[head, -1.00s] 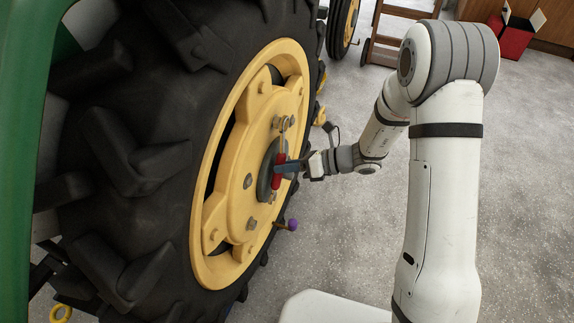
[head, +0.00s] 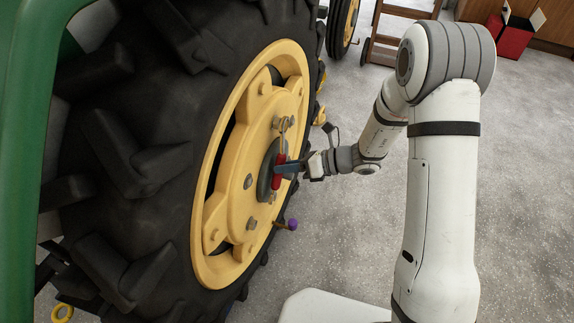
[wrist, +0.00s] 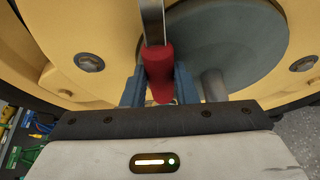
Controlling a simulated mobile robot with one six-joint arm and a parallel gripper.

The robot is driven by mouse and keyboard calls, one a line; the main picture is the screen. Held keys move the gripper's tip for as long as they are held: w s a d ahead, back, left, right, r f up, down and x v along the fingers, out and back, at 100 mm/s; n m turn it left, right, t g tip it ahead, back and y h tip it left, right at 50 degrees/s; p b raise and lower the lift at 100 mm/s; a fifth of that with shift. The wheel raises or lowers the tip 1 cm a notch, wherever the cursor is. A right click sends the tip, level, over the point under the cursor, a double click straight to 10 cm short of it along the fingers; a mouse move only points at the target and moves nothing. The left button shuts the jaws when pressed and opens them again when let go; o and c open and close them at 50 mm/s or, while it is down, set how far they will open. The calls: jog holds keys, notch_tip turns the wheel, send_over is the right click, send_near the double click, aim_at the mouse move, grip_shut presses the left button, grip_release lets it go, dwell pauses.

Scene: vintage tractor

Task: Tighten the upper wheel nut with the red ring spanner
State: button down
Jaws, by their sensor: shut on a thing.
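The red ring spanner (head: 279,172) stands roughly upright in front of the yellow wheel centre (head: 235,205). My gripper (head: 290,167) is shut on its red handle, with blue fingers on both sides; the handle (wrist: 158,72) also shows between them in the wrist view. The spanner's metal shaft runs up to the upper wheel nut (head: 283,123). Its upper end appears to be at that nut, but I cannot tell whether the ring is fully around it. In the wrist view the shaft leaves the top of the picture, so the ring end is hidden there.
The big black tyre (head: 130,150) surrounds the yellow rim. A purple-ended lever (head: 291,224) sticks out below the hub. A red toolbox (head: 510,36) and a wooden ladder-like frame (head: 385,40) stand at the back. The grey floor to the right is clear.

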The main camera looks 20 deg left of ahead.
jog(key=shift+a, duration=0.3)
jog(key=shift+d, duration=0.3)
dwell(0.4)
